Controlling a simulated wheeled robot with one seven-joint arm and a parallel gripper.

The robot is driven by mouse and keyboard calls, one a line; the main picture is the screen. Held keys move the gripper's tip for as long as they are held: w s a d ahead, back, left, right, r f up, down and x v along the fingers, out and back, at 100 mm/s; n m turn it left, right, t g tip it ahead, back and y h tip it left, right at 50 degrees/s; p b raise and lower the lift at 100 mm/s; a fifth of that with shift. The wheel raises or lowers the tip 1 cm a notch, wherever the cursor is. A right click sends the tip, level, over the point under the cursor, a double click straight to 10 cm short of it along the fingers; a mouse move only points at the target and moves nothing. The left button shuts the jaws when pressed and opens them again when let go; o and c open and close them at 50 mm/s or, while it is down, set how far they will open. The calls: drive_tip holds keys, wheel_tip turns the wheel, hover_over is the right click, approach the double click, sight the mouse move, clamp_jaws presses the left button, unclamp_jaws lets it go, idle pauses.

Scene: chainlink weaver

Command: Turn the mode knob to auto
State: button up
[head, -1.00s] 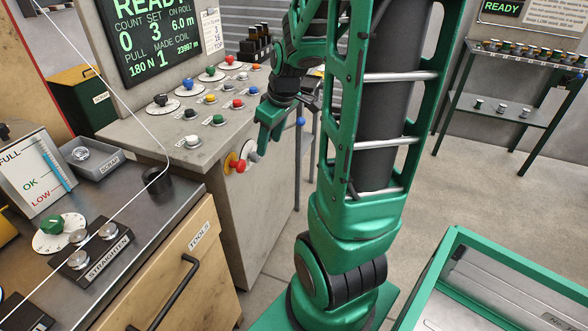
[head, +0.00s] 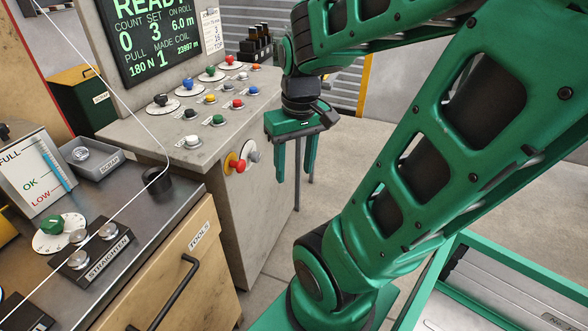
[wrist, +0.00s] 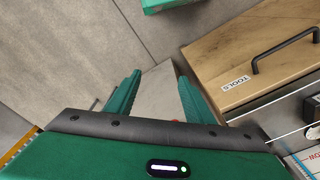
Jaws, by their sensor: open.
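The console (head: 150,130) carries a back row of dial knobs: black (head: 160,99), blue (head: 188,83), green (head: 210,70) and red (head: 229,60). On its front face are a red knob on a yellow collar (head: 236,164) and a grey knob (head: 254,150). Labels are too small to read, so I cannot tell which is the mode knob. My gripper (head: 295,176) is open and empty, fingers pointing down, to the right of the console's front face and apart from it. In the wrist view my gripper (wrist: 158,84) has floor and a console edge between its fingers.
A wooden tool drawer (head: 185,270) with a black handle stands left of my base. Above it are a straightener (head: 93,248), a green dial knob (head: 52,224) and a wire running across. A green-edged bin (head: 500,270) is at lower right. Floor right of the console is clear.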

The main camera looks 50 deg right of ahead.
drive_tip(key=shift+s+a+m, duration=0.15)
drive_tip(key=shift+s+a, duration=0.05)
drive_tip(key=shift+s, duration=0.25)
drive_tip(key=shift+s+a+m, duration=0.15)
drive_tip(key=shift+s, duration=0.3)
drive_tip(key=shift+r, duration=0.1)
